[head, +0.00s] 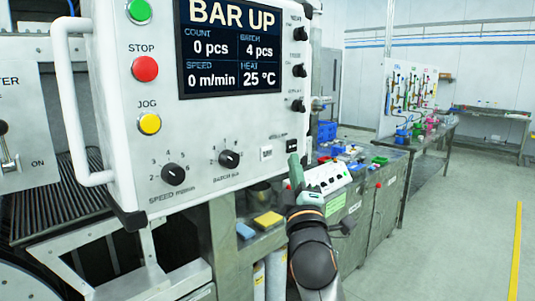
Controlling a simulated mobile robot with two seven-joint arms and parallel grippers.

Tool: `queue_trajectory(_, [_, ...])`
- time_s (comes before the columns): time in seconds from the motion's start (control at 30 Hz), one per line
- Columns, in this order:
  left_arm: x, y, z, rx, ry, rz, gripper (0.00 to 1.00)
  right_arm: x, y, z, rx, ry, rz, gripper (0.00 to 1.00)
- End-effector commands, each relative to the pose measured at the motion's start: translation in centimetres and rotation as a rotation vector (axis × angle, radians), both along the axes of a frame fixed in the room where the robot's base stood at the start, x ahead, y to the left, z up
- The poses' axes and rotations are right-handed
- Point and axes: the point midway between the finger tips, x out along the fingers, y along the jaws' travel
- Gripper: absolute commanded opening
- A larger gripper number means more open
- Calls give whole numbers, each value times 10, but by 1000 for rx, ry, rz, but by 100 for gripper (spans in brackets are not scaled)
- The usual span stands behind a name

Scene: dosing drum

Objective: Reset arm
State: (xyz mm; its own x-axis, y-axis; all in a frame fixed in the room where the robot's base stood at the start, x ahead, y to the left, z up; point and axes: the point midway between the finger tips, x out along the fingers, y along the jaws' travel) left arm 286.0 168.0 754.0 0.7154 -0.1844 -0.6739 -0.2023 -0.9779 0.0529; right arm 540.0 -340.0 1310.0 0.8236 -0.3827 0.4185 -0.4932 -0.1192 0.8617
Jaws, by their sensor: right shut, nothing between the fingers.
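My right arm comes up from the bottom middle. Its gripper (295,168) points up beside the lower right edge of the white control panel (205,150). The gripper is shut and empty, and its fingertips are small in the picture, so whether they touch the panel cannot be told. My left gripper is not in view.
The panel carries a lit display (232,45), a red STOP button (145,68), a yellow JOG button (150,123) and knobs. Below stand a yellow block (268,220) and a blue block (245,231). A cluttered bench (385,205) runs behind. Grey floor (455,230) is clear at right.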

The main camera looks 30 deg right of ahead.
Motion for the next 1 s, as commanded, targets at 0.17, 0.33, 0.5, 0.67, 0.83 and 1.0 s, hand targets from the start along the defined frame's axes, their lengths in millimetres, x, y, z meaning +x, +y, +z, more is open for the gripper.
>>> queue_trajectory(0.17, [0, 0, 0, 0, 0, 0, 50, 0, 0, 0, 0, 0, 0, 0])
queue_trajectory(0.33, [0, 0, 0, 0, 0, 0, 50, 3, 2, -8, 9, 13, 13, 0])
queue_trajectory(0.5, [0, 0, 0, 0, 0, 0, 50, 16, 22, -80, 106, 116, 127, 0])
queue_trajectory(0.67, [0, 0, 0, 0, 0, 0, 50, 13, 55, -197, 312, 281, 285, 0])
queue_trajectory(0.83, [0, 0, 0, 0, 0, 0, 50, -24, 89, -318, 586, 459, 394, 0])
queue_trajectory(1.0, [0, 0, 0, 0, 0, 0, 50, -91, 122, -426, 895, 632, 428, 0])
